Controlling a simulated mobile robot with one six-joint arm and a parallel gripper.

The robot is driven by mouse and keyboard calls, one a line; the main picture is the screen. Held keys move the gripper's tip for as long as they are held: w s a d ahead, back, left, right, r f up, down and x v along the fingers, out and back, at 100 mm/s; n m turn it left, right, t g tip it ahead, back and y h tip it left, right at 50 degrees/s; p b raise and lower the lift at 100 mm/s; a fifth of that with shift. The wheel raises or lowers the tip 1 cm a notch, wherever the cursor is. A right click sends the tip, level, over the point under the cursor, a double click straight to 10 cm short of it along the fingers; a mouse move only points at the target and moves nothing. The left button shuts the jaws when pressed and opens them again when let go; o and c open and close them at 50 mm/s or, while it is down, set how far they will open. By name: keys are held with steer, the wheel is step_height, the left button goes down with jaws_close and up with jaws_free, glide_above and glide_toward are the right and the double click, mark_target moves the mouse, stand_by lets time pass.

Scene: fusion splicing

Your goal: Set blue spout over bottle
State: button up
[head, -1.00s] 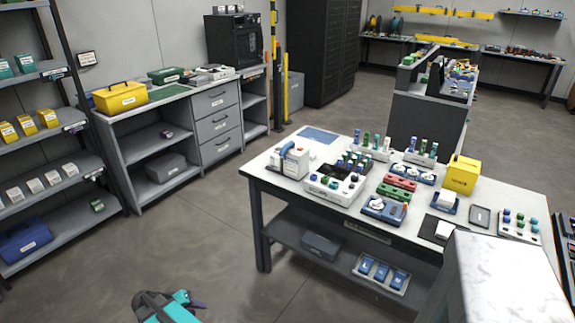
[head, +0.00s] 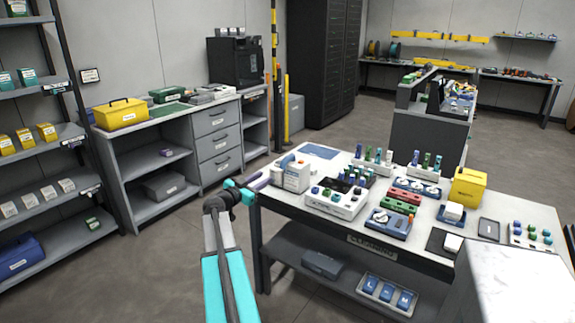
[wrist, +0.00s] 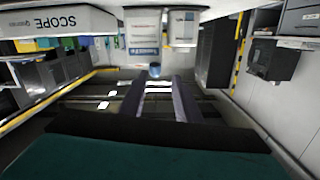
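A white bottle-like container (head: 292,178) with printing on its face stands at the left end of the work table. A small blue piece, perhaps the spout (head: 287,161), shows at its top left; I cannot tell whether it sits on it or behind it. The wrist view is upside down; a white container with a blue label (wrist: 143,35) and a small blue round piece (wrist: 155,70) show ahead of the fingers.
The work table (head: 272,198) holds a white rack block (head: 335,203), several coloured caps and a yellow box (head: 468,188). A blue mat (head: 320,151) lies behind the container. A large pale block (head: 515,285) fills the lower right. Floor left of the table is clear.

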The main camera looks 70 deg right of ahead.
mark_target(285, 161)
steer(key=d+r, duration=0.1)
steer(key=s+r, duration=0.1)
steer(key=shift+s+d+r+m+h, duration=0.3)
steer(key=shift+d, duration=0.05)
steer(key=shift+p+x, duration=1.75)
steer(key=shift+x, duration=5.15)
steer(key=shift+s, duration=0.2)
jaws_close()
